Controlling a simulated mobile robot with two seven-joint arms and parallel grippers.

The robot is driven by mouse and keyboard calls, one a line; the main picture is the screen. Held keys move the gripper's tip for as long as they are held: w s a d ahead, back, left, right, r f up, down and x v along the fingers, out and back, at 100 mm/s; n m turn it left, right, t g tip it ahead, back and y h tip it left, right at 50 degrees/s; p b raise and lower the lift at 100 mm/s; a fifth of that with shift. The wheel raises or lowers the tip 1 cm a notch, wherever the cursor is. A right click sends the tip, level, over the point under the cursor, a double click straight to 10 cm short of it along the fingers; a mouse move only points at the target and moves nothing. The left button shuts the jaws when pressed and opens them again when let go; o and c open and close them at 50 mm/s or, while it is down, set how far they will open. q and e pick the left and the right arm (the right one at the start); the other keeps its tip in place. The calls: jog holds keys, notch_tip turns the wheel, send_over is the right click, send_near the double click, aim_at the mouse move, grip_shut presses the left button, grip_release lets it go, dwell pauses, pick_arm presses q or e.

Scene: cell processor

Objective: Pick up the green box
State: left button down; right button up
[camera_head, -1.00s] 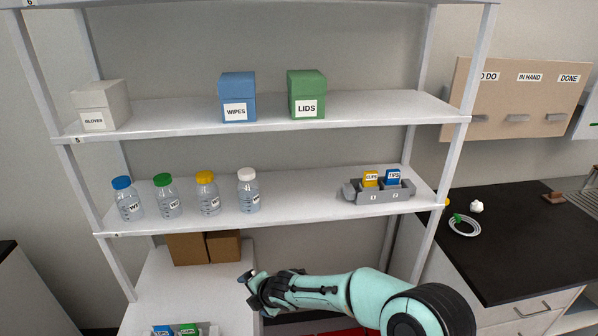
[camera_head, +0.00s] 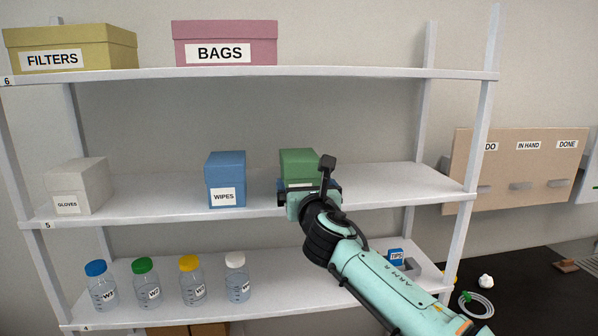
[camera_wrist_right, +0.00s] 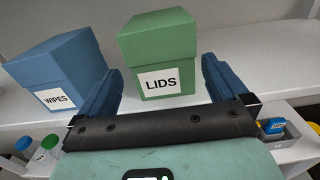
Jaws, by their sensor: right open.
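The green box (camera_head: 299,166) stands upright on the shelf marked 5, to the right of the blue WIPES box. In the head view my right gripper covers its lower front. In the right wrist view the green box (camera_wrist_right: 158,50) shows its LIDS label, ahead of and between the fingers. My right gripper (camera_wrist_right: 161,92) is open and empty, with one blue finger towards each side of the box. The right gripper (camera_head: 308,190) also shows in the head view, just in front of the box. My left gripper is not in view.
The blue WIPES box (camera_head: 226,180) stands close on the left, near my left-hand finger in the wrist view. A white GLOVES box (camera_head: 79,186) is farther left. FILTERS (camera_head: 70,47) and BAGS (camera_head: 225,43) boxes stand on the shelf above. Shelf space right of the green box is clear.

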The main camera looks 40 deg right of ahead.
aim_at(303, 180)
jog(key=shift+w+d, duration=0.35)
jog(key=shift+w, duration=0.25)
jog(key=shift+w+d+r, duration=0.1)
jog(key=shift+w+d, duration=0.1)
jog(key=shift+w, duration=0.1)
jog(key=p+x, duration=0.2)
jog(key=x, duration=0.2)
jog(key=shift+w+d, duration=0.2)
jog(key=shift+w, duration=0.15)
jog(key=shift+s, duration=0.3)
jog(key=shift+c, duration=0.3)
jog(key=c, duration=0.7)
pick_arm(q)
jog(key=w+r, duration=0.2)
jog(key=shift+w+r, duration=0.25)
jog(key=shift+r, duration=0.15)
pick_arm(e)
jog(key=shift+a, duration=0.1)
